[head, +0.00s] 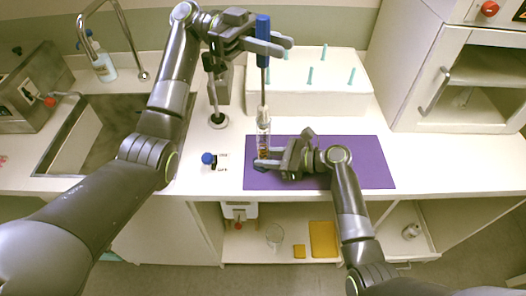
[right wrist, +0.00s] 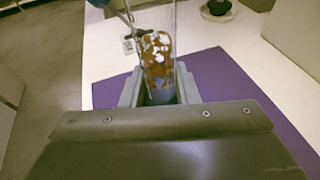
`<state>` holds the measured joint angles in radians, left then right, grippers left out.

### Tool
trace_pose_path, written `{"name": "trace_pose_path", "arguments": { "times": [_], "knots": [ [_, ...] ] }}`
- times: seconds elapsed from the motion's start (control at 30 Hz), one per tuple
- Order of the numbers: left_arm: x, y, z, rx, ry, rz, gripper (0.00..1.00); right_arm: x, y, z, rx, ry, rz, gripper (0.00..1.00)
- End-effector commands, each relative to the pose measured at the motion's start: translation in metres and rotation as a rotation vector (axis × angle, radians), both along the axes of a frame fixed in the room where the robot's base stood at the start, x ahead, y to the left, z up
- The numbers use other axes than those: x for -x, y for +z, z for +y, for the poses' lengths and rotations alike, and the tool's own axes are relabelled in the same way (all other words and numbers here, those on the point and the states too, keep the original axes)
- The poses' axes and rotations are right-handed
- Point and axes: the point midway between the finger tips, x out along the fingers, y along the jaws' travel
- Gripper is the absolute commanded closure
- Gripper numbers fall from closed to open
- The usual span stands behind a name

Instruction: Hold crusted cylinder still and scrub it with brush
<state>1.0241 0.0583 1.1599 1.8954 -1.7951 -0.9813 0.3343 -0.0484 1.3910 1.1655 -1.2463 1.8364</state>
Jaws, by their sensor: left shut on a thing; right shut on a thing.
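The crusted cylinder (head: 264,142) is a clear glass tube standing upright over the purple mat. Its lower part shows brown and white crust, seen closely in the right wrist view (right wrist: 158,62). My right gripper (head: 266,158) is shut around its lower end. The brush (head: 263,28) has a blue handle and a thin grey shaft pointing straight down. My left gripper (head: 277,45) is shut on the handle, above the cylinder. The shaft lines up with the cylinder's mouth, and a pale brush end shows at its top. I cannot tell how deep it reaches.
The purple mat (head: 350,170) lies near the counter's front edge. Behind it stands a white block with teal pegs (head: 345,98). A metal stand (head: 218,119) and a small blue-knobbed item (head: 208,158) are to the left, then a sink (head: 100,150).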

Motion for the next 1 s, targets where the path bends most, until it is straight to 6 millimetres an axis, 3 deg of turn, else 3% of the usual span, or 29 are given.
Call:
{"name": "trace_pose_path", "arguments": {
  "times": [0.47, 1.0],
  "knots": [
    [0.000, -0.005, 0.000, 0.000, 0.000, 0.001, 1.00, 0.000, 0.000, 0.000, 0.000, 0.000, 0.000, 0.85],
    [0.000, -0.043, 0.000, -0.001, 0.000, 0.003, 1.00, 0.000, 0.000, 0.000, 0.000, 0.000, 0.000, 0.85]
  ]
}}
